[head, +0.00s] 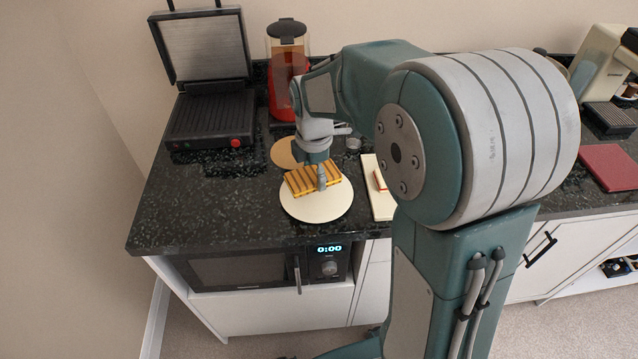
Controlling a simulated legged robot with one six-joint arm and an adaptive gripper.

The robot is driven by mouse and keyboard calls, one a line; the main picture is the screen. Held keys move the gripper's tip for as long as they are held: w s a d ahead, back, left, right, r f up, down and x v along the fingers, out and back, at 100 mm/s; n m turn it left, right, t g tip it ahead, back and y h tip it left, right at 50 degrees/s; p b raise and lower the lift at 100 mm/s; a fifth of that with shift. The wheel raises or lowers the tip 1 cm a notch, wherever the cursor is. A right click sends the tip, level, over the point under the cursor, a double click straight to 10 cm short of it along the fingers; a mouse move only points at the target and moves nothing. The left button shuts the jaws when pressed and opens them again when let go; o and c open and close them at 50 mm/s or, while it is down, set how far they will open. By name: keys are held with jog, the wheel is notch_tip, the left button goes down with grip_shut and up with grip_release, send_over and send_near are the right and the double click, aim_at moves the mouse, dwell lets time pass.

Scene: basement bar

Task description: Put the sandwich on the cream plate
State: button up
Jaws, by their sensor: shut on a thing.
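The sandwich (300,182), golden with dark grill stripes, is at the cream plate (318,210), over its back part. I cannot tell whether it touches the plate or is held just above it. My gripper (321,180) points down and is shut on the sandwich near its right-hand side. The plate is round and pale and lies near the counter's front edge; its back part is hidden by the sandwich.
An open grill press (210,118) stands at the back left, beside a red jug-like appliance (285,95). A round tan board (286,153) lies behind the plate. A white board (377,190) is to the right. The counter left of the plate (190,215) is clear.

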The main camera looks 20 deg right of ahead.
aim_at(316, 185)
jog(key=shift+w+d+f, duration=0.3)
jog(key=shift+d+f, duration=0.05)
jog(key=shift+f, duration=0.25)
jog(key=shift+w+f, duration=0.3)
jog(key=shift+f, duration=0.15)
notch_tip(316, 185, down, 3)
jog(key=shift+w+f, duration=0.15)
jog(key=shift+f, duration=0.05)
jog(key=shift+d, duration=0.25)
jog(key=shift+f, duration=0.15)
jog(key=o, duration=1)
jog(key=shift+o, duration=0.2)
jog(key=shift+a, duration=0.1)
